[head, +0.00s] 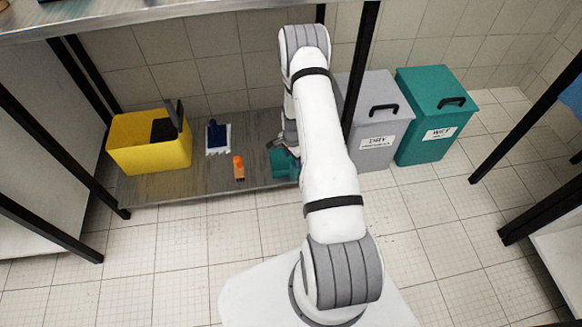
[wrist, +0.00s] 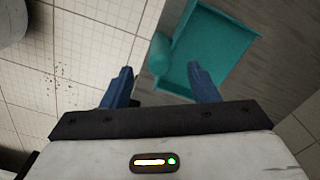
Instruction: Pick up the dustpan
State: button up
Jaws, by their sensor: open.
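The teal dustpan (head: 284,163) lies on the low grey shelf, partly hidden behind my arm in the head view. In the wrist view the dustpan (wrist: 212,45) shows its tray with raised rims, and a short rounded handle (wrist: 159,55) on its left side. My gripper (wrist: 160,68) is open, with its two blue fingers apart and nothing held between them. The handle appears in the gap between the fingertips, and the right finger overlaps the tray in the picture. I cannot tell how far the fingers are above the dustpan.
On the shelf stand a yellow bucket (head: 150,152), a blue-and-white brush (head: 218,137) and an orange bottle (head: 239,168). A grey DRY bin (head: 378,125) and a green WET bin (head: 437,115) stand to the right. Dark specks (wrist: 62,84) lie on the tiled floor. Black table legs frame the shelf.

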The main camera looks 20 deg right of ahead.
aim_at(294, 168)
jog(key=f+b, duration=0.1)
jog(key=f, duration=0.1)
jog(key=f+b, duration=0.1)
jog(key=f, duration=0.2)
jog(key=f+b, duration=0.1)
jog(key=f, duration=0.1)
jog(key=shift+d+f, duration=0.15)
jog(key=shift+d, duration=0.15)
grip_shut()
